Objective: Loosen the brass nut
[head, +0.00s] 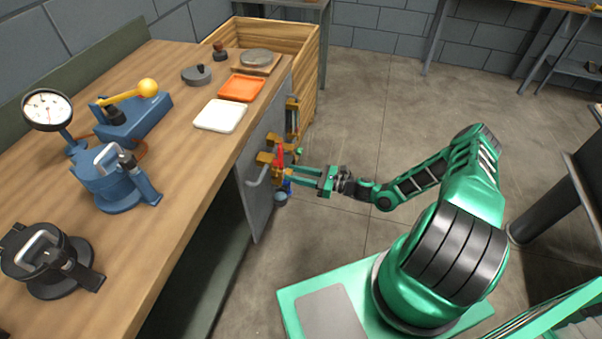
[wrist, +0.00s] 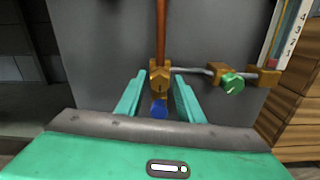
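The brass nut (wrist: 160,78) sits at the lower end of a vertical copper-coloured pipe (wrist: 161,30) on a grey panel (wrist: 100,40) in the wrist view. My gripper (wrist: 160,88) is open, one teal finger on each side of the nut with gaps showing. I cannot tell whether the fingertips reach as deep as the nut. A blue part (wrist: 159,109) shows below the nut, between the fingers. In the head view my gripper (head: 298,175) points at brass fittings (head: 265,158) on the panel by the bench end; the nut cannot be picked out there.
To the right of the nut, a thin pipe leads to a brass valve with a green knob (wrist: 232,83) and a numbered gauge (wrist: 290,35). A wooden crate (head: 309,60) stands behind. The bench (head: 190,150) is at left.

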